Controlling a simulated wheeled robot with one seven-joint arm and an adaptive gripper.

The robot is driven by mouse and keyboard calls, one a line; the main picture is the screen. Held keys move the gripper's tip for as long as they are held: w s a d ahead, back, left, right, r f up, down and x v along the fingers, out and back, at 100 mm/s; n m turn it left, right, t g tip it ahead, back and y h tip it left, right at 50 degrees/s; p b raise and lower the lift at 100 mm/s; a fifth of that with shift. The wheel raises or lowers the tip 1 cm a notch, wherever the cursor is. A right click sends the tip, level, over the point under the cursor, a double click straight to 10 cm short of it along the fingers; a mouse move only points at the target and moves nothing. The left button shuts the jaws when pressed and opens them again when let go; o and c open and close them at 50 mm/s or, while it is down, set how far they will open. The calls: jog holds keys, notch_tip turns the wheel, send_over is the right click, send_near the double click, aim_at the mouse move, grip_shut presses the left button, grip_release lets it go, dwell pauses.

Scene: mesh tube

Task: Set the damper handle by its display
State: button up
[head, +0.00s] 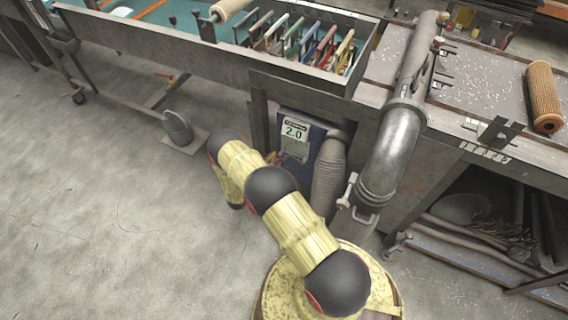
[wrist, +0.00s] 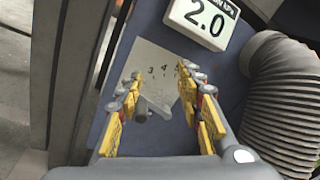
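The display (head: 294,129) is a white box on a dark blue panel and reads 2.0; it also shows at the top of the wrist view (wrist: 202,22). Below it in the wrist view is a pale dial plate (wrist: 152,62) with small numbers, among them 3 and 4. The grey damper handle (wrist: 143,112) lies low on the plate, between the fingers in the picture. My gripper (wrist: 162,88) is open, its yellow fingers apart on either side of the handle. I see no contact. In the head view my arm mostly hides the gripper and handle.
A ribbed grey hose (head: 329,170) stands close right of the panel, also in the wrist view (wrist: 284,100). A bench post (wrist: 78,75) stands close on the left. A large metal duct (head: 397,140) runs down to the right. Open floor (head: 110,220) lies left.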

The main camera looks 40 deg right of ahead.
notch_tip(320, 180, down, 9)
jog(key=s+a+n+t, duration=0.1)
jog(key=s+n+t, duration=0.1)
jog(key=n, duration=0.1)
jog(key=shift+n+t+y, duration=0.3)
jog(key=shift+f+b+x, duration=0.2)
jog(key=shift+b+x, duration=1.25)
jog(key=shift+x, duration=2.1)
jog(key=shift+s+d, duration=0.1)
jog(key=shift+s, duration=0.05)
jog(key=shift+c, duration=0.9)
jog(key=c, duration=0.7)
grip_shut()
